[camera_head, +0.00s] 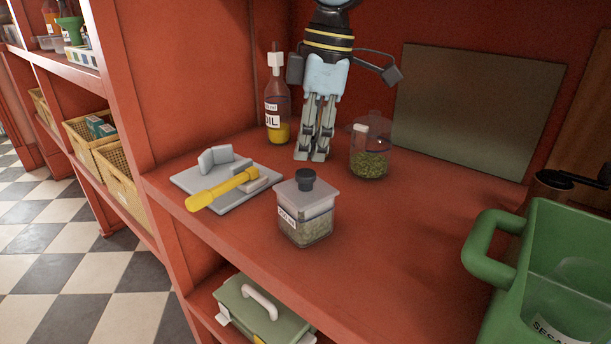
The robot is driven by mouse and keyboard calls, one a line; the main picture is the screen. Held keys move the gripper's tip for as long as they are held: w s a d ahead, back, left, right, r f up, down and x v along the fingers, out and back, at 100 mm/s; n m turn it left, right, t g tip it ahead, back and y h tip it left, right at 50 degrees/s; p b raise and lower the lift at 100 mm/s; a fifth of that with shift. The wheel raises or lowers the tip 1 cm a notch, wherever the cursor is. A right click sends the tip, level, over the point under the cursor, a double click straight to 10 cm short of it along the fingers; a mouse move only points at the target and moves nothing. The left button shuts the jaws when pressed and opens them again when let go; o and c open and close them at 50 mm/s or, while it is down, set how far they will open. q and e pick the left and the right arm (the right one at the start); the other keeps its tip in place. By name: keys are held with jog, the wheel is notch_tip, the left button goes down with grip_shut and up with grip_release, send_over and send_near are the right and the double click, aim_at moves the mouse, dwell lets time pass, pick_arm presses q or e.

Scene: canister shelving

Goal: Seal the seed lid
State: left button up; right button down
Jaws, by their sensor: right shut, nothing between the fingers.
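A square clear jar (306,226) with dried contents and a white label stands near the shelf's front edge. A grey lid (318,194) with a black knob rests on top of it; whether it is fully pressed down I cannot tell. A round clear jar (369,163) with green contents stands farther back, with a clear top. I cannot read which jar is the seed one. My right gripper (311,156) points down, shut and empty, behind the square jar and left of the round jar, apart from both. My left gripper is not in view.
A grey board (222,204) with a yellow-handled tool (221,189) lies at left. An oil bottle (277,108) stands at the back. A green crate (509,258) holding a labelled container is at right. A dark panel (470,108) leans behind. The shelf's right middle is clear.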

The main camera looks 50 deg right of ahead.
aim_at(309, 172)
jog(key=shift+f+b, duration=1.6)
jog(key=shift+f, duration=0.2)
dwell(1.4)
jog(key=shift+r, duration=0.1)
notch_tip(309, 172, up, 9)
jog(key=p, duration=0.7)
dwell(0.8)
